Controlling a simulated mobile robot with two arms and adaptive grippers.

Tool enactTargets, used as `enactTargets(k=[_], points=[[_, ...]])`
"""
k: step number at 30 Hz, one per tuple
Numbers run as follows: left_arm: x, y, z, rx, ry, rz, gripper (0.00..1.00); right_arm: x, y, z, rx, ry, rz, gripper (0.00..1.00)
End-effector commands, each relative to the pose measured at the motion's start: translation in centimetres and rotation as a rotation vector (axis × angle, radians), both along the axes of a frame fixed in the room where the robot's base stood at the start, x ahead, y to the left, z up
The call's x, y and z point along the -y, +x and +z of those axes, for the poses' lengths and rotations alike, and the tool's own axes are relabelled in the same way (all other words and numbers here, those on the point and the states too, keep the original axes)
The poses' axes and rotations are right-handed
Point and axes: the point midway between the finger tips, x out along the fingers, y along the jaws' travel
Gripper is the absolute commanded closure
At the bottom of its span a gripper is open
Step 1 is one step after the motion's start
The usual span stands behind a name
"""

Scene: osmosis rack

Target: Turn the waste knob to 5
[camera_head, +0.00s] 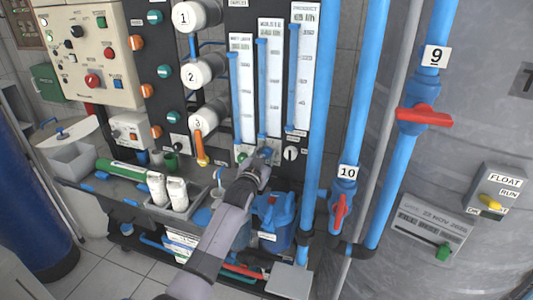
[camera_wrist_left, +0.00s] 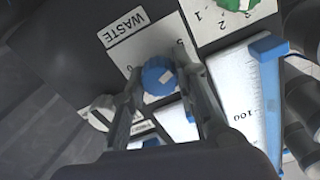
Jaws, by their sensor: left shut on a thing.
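The waste knob (camera_wrist_left: 157,76) is round and blue with a white mark on its face. It sits on a white dial plate (camera_wrist_left: 150,48) under a WASTE label (camera_wrist_left: 125,26) in the left wrist view. A 5 shows on the plate near the upper right of the knob. I cannot tell exactly which number the mark points at. My left gripper (camera_wrist_left: 165,85) has one finger on each side of the knob and is shut on it. In the head view this gripper (camera_head: 265,154) is at the panel below the middle flow tube and largely hides the knob. My right gripper is not in view.
Flow tubes (camera_head: 270,80) stand above. Blue pipes (camera_head: 350,130) with red-handled valves rise at right. An orange lever (camera_head: 200,148) is at left, and a blue pump (camera_head: 275,215) is below.

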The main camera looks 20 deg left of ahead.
Motion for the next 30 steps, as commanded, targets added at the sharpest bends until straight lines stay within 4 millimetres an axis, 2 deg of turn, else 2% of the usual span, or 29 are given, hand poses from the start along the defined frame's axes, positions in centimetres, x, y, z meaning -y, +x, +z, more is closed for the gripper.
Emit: enactTargets(k=[9, 21, 22, 30], points=[[0.00, -0.02, -0.11, -0.005, -0.074, 0.000, 1.00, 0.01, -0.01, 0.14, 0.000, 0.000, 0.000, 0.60], [0.01, -0.02, -0.13, -0.005, -0.081, 0.000, 1.00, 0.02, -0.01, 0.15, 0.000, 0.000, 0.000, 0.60], [0.00, -0.02, -0.11, -0.005, -0.081, 0.000, 0.72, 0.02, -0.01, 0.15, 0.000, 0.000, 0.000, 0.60], [0.01, -0.01, -0.05, -0.004, -0.079, -0.001, 0.54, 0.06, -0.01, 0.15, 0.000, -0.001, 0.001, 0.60]])
